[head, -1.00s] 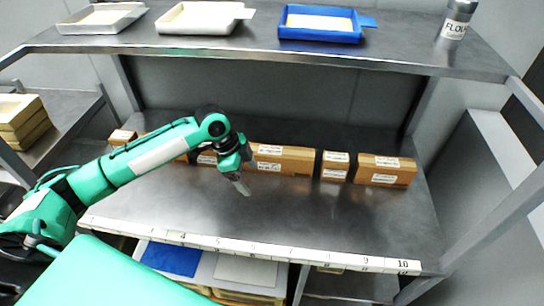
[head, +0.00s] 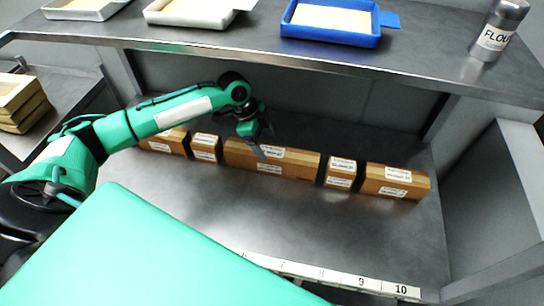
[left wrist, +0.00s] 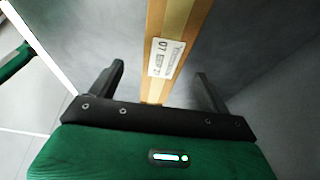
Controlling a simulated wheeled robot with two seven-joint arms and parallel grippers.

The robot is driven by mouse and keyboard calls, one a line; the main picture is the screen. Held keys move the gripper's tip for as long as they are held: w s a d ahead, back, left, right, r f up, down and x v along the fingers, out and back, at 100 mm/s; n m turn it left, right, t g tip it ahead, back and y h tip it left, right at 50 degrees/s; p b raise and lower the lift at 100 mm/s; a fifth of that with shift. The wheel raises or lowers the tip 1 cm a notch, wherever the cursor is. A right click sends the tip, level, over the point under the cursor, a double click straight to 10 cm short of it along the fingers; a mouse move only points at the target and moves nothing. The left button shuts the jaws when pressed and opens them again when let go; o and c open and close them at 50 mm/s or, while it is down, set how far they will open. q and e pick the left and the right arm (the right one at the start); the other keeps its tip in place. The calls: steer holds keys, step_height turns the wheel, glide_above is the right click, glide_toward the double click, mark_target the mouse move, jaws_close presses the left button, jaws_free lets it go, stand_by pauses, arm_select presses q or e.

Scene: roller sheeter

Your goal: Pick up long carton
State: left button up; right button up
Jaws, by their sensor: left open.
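The long carton (head: 296,166) is a brown box with white labels, the longest in a row of cartons on the steel table. My left gripper (head: 259,148) is over its left part, its fingers partly hiding the carton. In the left wrist view a carton (left wrist: 172,52) with a white label runs away between the two fingers of the open left gripper (left wrist: 160,85). The fingers stand apart on either side of it, with gaps showing, and do not grip it. My right gripper is not in view.
Shorter cartons stand on both sides: a small one (head: 206,147) and another (head: 165,142) to the left, a small one (head: 340,173) and a longer one (head: 395,181) to the right. A shelf (head: 240,45) with trays overhangs the row. The table front is clear.

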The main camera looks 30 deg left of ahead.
mark_target(271, 151)
arm_select(q)
steer(key=p+x, duration=0.1)
steer(key=x, duration=0.2)
steer(key=p+x, duration=0.2)
steer(key=x, duration=0.1)
steer(key=shift+w+f, duration=0.25)
steer(key=shift+d+f, duration=0.25)
steer(key=shift+f, duration=0.3)
steer(key=c, duration=1.4)
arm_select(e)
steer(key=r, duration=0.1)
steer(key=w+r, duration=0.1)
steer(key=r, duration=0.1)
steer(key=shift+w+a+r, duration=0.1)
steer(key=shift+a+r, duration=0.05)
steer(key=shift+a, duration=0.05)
